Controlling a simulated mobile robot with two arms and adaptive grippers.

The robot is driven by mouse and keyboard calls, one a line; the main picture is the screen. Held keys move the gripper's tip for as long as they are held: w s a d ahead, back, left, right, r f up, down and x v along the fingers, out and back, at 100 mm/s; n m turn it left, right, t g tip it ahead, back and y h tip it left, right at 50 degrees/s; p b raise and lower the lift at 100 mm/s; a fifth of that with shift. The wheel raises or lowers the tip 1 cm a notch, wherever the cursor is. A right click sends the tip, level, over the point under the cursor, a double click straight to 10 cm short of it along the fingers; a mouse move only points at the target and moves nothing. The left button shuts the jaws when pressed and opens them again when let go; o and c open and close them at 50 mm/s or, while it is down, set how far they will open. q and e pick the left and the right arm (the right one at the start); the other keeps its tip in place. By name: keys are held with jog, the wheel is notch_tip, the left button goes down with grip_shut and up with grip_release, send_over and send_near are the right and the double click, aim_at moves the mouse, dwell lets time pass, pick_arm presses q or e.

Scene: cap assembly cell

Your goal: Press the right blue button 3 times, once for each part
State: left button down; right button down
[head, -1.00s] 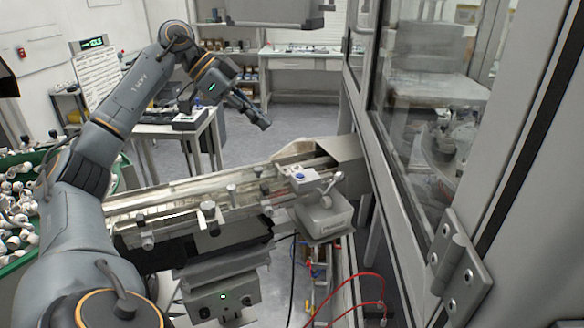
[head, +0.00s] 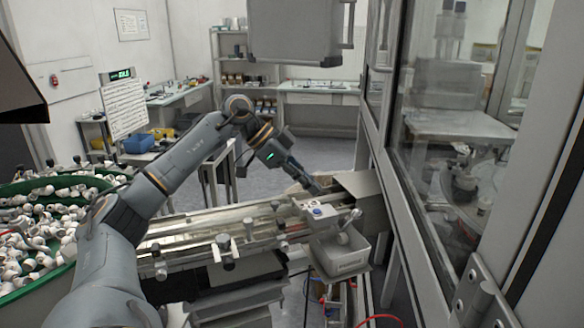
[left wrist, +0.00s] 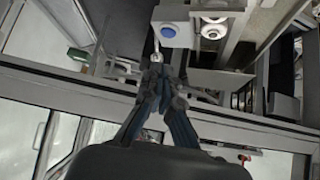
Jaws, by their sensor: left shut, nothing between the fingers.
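A blue button (head: 317,211) sits on a small pale control box (head: 326,224) at the right end of the conveyor rail. It also shows in the left wrist view (left wrist: 168,31), with pale round parts beside it. My left gripper (head: 317,189) is just behind and above the box in the head view, shut and empty. In the left wrist view its closed fingertips (left wrist: 157,72) point toward the box, and the button appears beyond them, apart from them. I see only one blue button. My right gripper is not in view.
The conveyor rail (head: 205,232) with clamps runs in front of my left arm. A green bin (head: 14,188) of white parts stands at left. A glazed machine enclosure (head: 398,190) closes off the right side. A lever with a round knob (head: 355,214) rises beside the button.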

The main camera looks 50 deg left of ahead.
aim_at(313, 213)
pick_arm(q)
jog(key=shift+f+b, duration=0.35)
jog(key=shift+f, duration=1.65)
jog(key=shift+f, duration=0.65)
jog(key=shift+s+f+b, duration=0.15)
jog(key=shift+f+b, duration=0.15)
jog(key=shift+d+r, duration=0.1)
jog(key=shift+f, duration=0.2)
jog(key=shift+s, duration=0.1)
jog(key=shift+w+r+v, duration=0.1)
jog(key=shift+w+v, duration=0.05)
jog(key=shift+v, duration=2.05)
jog(key=shift+w+r+v, duration=0.1)
jog(key=shift+v, duration=2.1)
jog(key=shift+d, duration=0.1)
